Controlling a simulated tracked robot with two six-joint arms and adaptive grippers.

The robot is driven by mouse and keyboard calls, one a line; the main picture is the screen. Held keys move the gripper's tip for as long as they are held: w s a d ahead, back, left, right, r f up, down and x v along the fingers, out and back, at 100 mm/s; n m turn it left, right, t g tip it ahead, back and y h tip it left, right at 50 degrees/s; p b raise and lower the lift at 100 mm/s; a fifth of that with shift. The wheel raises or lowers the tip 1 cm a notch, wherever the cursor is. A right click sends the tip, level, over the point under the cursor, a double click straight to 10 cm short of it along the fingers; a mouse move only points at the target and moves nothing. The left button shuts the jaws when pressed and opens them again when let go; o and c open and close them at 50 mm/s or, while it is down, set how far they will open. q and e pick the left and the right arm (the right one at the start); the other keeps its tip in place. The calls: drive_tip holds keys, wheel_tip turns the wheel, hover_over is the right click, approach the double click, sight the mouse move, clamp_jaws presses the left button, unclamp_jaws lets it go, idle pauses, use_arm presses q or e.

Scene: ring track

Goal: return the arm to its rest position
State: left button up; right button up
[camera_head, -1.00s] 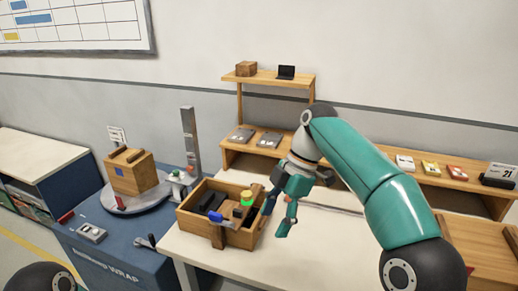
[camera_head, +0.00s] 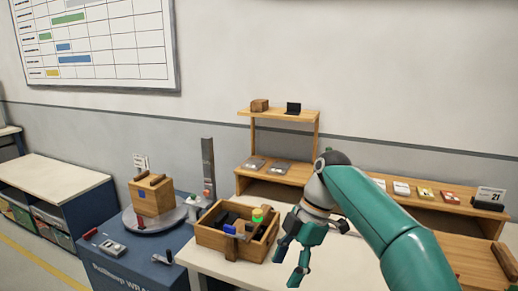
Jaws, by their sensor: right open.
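My right arm comes in from the lower right. Its gripper (camera_head: 292,262) hangs fingers down above the white table (camera_head: 340,262), just right of the wooden box. The gripper is open, and nothing shows between its fingers. My left gripper is not in view.
An open wooden box (camera_head: 226,243) with several dark items and a green-and-yellow piece (camera_head: 257,214) stands left of the gripper. A wrapping machine (camera_head: 125,262) with a wooden crate (camera_head: 151,195) on its turntable is farther left. A wooden shelf (camera_head: 280,115) runs behind the table.

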wheel_tip(320, 180, down, 28)
drive_tip(key=d+m, duration=0.2)
drive_tip(key=m, duration=0.9)
drive_tip(key=s+d+f+m+t, duration=0.1)
drive_tip(key=s+d+f+m, duration=0.2)
drive_tip(key=s+f+m, duration=0.6)
drive_tip(key=s+d+f+m+t, duration=0.1)
drive_tip(key=s+f+m, duration=0.3)
drive_tip(key=s, duration=1.1)
drive_tip(key=shift+f, duration=0.6)
